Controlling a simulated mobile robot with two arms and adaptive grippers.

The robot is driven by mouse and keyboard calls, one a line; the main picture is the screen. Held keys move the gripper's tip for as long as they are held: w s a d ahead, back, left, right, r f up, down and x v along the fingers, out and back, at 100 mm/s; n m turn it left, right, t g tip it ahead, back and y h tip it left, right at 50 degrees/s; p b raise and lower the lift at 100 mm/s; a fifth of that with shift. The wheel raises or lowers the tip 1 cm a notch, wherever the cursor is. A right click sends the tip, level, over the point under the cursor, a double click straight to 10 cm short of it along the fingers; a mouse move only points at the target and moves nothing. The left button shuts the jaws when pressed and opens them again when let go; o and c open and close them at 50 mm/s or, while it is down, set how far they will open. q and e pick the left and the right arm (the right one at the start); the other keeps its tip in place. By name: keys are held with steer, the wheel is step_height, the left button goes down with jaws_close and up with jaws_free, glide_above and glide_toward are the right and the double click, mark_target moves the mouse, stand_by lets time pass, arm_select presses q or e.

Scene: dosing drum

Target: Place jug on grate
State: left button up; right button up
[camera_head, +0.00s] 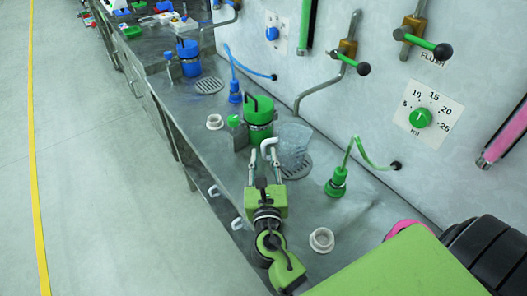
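The clear jug (292,143) stands upright at the green station on the steel counter. Its base overlaps the round dark grate (302,171), whose rim shows around the jug's lower right. It looks set on the grate, but I cannot see its underside.
A green drum (259,121) stands right behind the gripper. A green nozzle (337,183) with a hose stands right of the grate. White rings (321,240) lie on the counter. A blue drum (188,57) and another grate (209,85) are farther back.

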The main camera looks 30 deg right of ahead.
steer(key=b+v, duration=0.1)
steer(key=v, duration=0.7)
steer(key=shift+b, duration=0.35)
steer(key=shift+s+a, duration=0.15)
steer(key=shift+s, duration=0.25)
